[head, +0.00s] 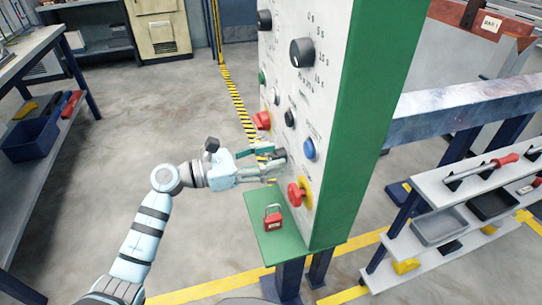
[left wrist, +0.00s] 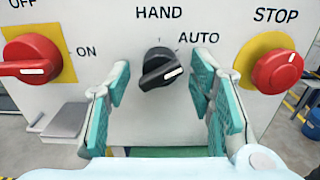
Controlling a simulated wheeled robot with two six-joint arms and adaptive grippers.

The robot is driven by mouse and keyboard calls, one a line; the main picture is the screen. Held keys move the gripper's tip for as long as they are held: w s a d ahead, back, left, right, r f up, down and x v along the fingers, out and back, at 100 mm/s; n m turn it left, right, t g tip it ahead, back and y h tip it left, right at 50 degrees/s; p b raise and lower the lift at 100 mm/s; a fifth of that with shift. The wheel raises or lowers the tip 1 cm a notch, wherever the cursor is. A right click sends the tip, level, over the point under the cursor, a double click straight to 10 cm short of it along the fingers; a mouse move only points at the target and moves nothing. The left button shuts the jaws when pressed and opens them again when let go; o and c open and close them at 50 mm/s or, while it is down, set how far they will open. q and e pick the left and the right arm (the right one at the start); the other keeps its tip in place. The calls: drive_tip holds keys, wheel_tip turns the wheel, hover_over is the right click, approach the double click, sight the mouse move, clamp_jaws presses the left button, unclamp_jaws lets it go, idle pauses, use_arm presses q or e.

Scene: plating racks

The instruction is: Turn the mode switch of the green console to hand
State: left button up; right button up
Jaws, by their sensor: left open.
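The green console (head: 375,110) stands upright with a white front panel. Its mode switch, a black knob (left wrist: 158,75), is in the middle of the left wrist view under the HAND label, with AUTO to its upper right. Its white mark is at the right end of the handle, on the AUTO side, not up at HAND. My left gripper (head: 268,161) is at the panel's lower part. In the left wrist view its open teal fingers (left wrist: 160,100) stand left and right of the knob, with visible gaps. The gripper mostly hides the knob in the head view. My right gripper is not seen.
A red stop button (head: 296,194) on yellow sits right of the switch, and a red on-off handle (left wrist: 30,60) sits left. A red padlock (head: 273,217) rests on the green ledge (head: 285,243) below. A shelf rack (head: 460,190) stands right.

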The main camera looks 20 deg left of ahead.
use_arm(q)
drive_tip(key=shift+w+d, duration=0.15)
drive_tip(key=shift+d, duration=0.1)
drive_tip(key=c, duration=1)
drive_tip(key=shift+c, duration=0.2)
